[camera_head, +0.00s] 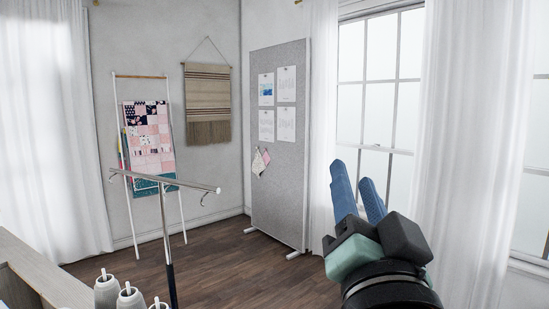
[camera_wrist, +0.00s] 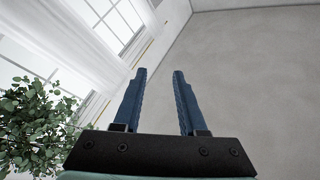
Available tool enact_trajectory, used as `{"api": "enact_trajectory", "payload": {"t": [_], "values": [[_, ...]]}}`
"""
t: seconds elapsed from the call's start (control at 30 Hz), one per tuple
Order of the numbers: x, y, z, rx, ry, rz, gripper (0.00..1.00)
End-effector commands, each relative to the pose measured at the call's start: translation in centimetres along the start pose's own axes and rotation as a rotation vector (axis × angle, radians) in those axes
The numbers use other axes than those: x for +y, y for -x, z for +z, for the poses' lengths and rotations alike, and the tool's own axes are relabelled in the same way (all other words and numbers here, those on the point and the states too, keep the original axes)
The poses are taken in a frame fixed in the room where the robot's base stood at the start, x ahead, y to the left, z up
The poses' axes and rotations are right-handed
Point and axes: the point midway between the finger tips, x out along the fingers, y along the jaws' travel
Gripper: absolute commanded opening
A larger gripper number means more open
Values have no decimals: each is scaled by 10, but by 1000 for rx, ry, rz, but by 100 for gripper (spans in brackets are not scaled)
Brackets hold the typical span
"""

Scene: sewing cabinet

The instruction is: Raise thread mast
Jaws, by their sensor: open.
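The thread mast (camera_head: 167,240) stands upright at the lower left of the head view. It has a thin silver upper rod, a dark lower part, and a silver crossbar (camera_head: 165,180) with a hook near each end. Its base is out of frame. My gripper (camera_head: 357,185) is at the right of the head view, well to the right of the mast, with blue fingers pointing up. In the wrist view the two fingers (camera_wrist: 158,72) stand apart with nothing between them. The mast does not show in the wrist view.
White thread cones (camera_head: 130,297) stand near the mast's foot, beside a wooden cabinet edge (camera_head: 45,275). A grey pinboard (camera_head: 275,190) and a quilt ladder (camera_head: 125,200) stand behind. White curtains (camera_head: 470,150) hang at right. A leafy plant (camera_wrist: 40,125) shows in the wrist view.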

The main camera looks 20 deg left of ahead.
Motion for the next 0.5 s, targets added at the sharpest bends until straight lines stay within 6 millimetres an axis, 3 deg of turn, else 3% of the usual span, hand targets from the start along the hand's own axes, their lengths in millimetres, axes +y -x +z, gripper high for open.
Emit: {"api": "enact_trajectory", "payload": {"t": [0.03, 0.23, 0.5], "values": [[0, -12, 2, -57, -85, 8, 41], [5, -39, 44, -343, -541, 65, 41], [-14, -41, 88, -776, -1280, 264, 41]]}}
